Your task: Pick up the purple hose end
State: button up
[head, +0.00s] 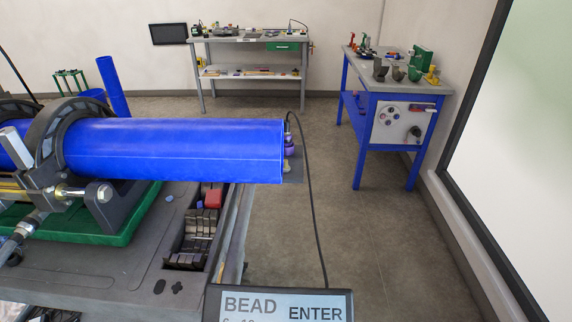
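A small purple piece, which looks like the purple hose end (289,145), shows just past the right end of the large blue pipe (180,150). The pipe hides part of it. A thin black hose or cable (312,200) arches up beside it and runs down to the display box at the bottom; I cannot tell whether it joins the purple piece. A small tan piece sits just below the purple one. My gripper is not in view.
The blue pipe lies in dark clamp rings (45,140) on the cart (110,275). A display box (280,305) reading "BEAD" and "ENTER" is at the bottom. A blue-legged bench (400,95) stands right, another table (245,40) at the back. Floor (270,230) between is clear.

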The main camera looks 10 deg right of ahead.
aim_at(288, 137)
jog(key=i+l, duration=0.4)
jog(key=i, duration=0.2)
jog(key=i+l+u, duration=0.1)
jog(key=i+l, duration=0.3)
jog(key=i, duration=0.2)
jog(key=i+l, duration=0.4)
jog(key=i, duration=0.2)
jog(key=u, duration=0.05)
